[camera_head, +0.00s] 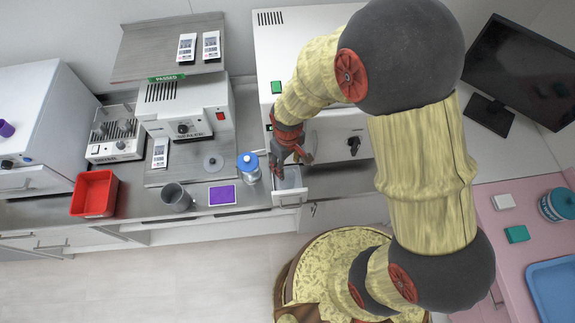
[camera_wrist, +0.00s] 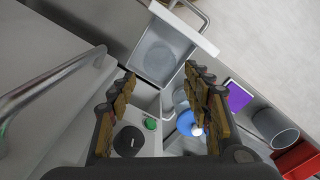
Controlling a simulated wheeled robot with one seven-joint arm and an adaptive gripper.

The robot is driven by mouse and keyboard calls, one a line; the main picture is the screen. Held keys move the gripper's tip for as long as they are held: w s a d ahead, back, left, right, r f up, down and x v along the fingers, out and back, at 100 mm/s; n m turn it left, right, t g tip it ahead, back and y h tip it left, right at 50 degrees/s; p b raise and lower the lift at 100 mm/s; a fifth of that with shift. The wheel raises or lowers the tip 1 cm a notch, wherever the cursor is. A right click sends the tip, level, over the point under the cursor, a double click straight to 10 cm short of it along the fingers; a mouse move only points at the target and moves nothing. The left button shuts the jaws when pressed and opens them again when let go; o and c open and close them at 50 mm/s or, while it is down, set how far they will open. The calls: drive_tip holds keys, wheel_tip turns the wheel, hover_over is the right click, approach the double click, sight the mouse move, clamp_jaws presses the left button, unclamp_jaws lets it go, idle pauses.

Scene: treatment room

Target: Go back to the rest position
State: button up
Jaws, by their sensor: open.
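My gripper (camera_head: 291,160) is open, with nothing between its fingers. In the head view it hangs in front of the white cabinet (camera_head: 338,135), above the pulled-out small drawer (camera_head: 288,197). In the wrist view my gripper (camera_wrist: 160,76) points towards the open drawer (camera_wrist: 196,32). A round grey shape shows on the drawer's floor; I cannot tell what it is. My arm reaches up and over from the right side of the head view.
A jar with a blue lid (camera_head: 249,170) stands just left of the drawer. Beside it are a purple card (camera_head: 222,195), a grey cup (camera_head: 176,196) and a red bin (camera_head: 95,194). A monitor (camera_head: 520,70) stands at the right. The floor in front is clear.

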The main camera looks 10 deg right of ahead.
idle(0.4)
drive_tip(key=s+d+r+m+t+b, duration=0.5)
drive_tip(key=s+d+r+b, duration=0.7)
drive_tip(key=b, duration=0.7)
wheel_tip(320, 180, up, 2)
drive_tip(key=shift+r+m+t, duration=0.15)
drive_tip(key=shift+m+t, duration=0.15)
drive_tip(key=shift+m, duration=0.6)
drive_tip(key=shift+c, duration=0.5)
